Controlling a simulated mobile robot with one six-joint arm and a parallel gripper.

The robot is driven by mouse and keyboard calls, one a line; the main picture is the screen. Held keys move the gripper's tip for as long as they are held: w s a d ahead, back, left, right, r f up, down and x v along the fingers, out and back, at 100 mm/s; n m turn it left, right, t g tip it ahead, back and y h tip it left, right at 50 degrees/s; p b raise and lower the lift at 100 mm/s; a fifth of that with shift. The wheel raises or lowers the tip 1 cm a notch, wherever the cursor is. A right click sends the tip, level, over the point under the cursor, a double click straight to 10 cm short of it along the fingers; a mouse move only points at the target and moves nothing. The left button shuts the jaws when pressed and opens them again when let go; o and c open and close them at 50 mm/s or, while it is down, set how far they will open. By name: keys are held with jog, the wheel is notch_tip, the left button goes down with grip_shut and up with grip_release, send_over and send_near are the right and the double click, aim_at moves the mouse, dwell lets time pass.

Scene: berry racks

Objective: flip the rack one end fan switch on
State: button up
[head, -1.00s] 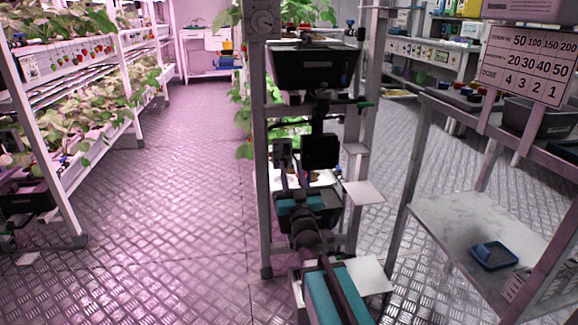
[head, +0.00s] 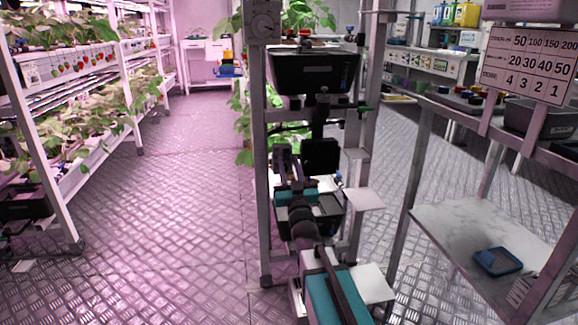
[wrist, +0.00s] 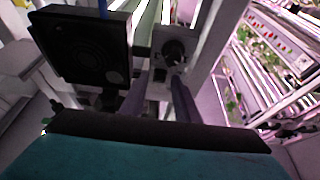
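In the wrist view a grey plate with a round black knob (wrist: 173,52), which looks like the fan switch, is on a rack post just beyond my fingers. A square black fan box (wrist: 85,48) is to its left. In the head view the fan box (head: 321,156) hangs on the narrow rack, with the small switch plate (head: 281,155) left of it. My gripper (wrist: 158,98) points at the plate, its two fingers apart with nothing between them. In the head view my gripper (head: 290,166) is just below the plate. I cannot tell whether the fingers touch the knob, or its setting.
A black tub (head: 313,72) sits higher on the narrow rack. A dial box (head: 264,22) is at the top of its left post. A shelf with a blue tray (head: 497,261) stands at the right. The floor (head: 190,190) to the left is clear, up to the plant racks.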

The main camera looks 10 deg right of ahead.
grip_shut()
